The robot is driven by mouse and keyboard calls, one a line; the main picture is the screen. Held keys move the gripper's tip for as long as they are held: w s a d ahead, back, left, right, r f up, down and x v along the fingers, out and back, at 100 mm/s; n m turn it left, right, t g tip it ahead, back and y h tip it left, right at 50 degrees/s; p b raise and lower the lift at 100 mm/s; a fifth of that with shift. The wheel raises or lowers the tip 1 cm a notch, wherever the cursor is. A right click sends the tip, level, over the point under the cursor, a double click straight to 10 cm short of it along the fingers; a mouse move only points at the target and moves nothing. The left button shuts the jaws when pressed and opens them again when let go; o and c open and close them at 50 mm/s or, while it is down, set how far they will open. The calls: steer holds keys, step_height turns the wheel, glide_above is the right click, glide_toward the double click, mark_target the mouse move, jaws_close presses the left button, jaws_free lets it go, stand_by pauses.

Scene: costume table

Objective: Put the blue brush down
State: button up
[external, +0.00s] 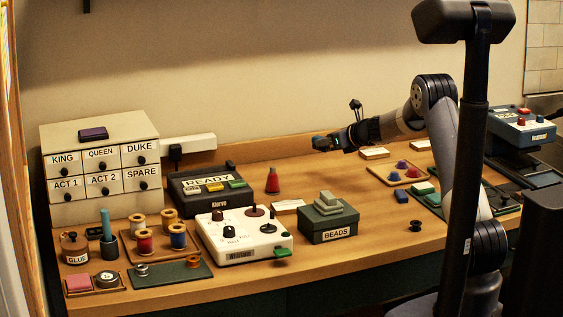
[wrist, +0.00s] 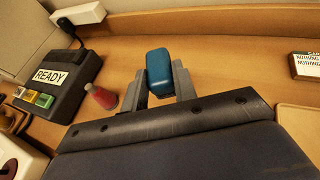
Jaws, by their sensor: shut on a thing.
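The blue brush shows in the wrist view as a rounded blue block (wrist: 159,70), held between the two grey fingers of my gripper (wrist: 160,86). My gripper is shut on it. In the external view my gripper (external: 328,143) points left, above the back part of the table (external: 330,270). The brush is too small and dark there to make out clearly. It appears to be held above the wood, apart from it.
A red bottle-like piece (external: 272,181) stands left of my gripper, beside the black READY box (external: 205,202). A green BEADS box (external: 327,223) stands in front. White cards (external: 374,153) lie to the right. Bare wood shows between the red piece and the cards.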

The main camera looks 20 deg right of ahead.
steer(key=s+a+n+g+y, duration=0.3)
steer(key=s+n+y, duration=0.1)
steer(key=s, duration=0.5)
step_height(320, 180, down, 5)
steer(key=shift+s+f, duration=0.1)
steer(key=shift+f, duration=0.05)
steer(key=shift+d+f, duration=0.1)
steer(key=shift+f, duration=2.15)
steer(key=shift+f, duration=0.15)
steer(key=shift+f+b, duration=0.1)
steer(key=shift+b, duration=0.3)
steer(key=o, duration=1)
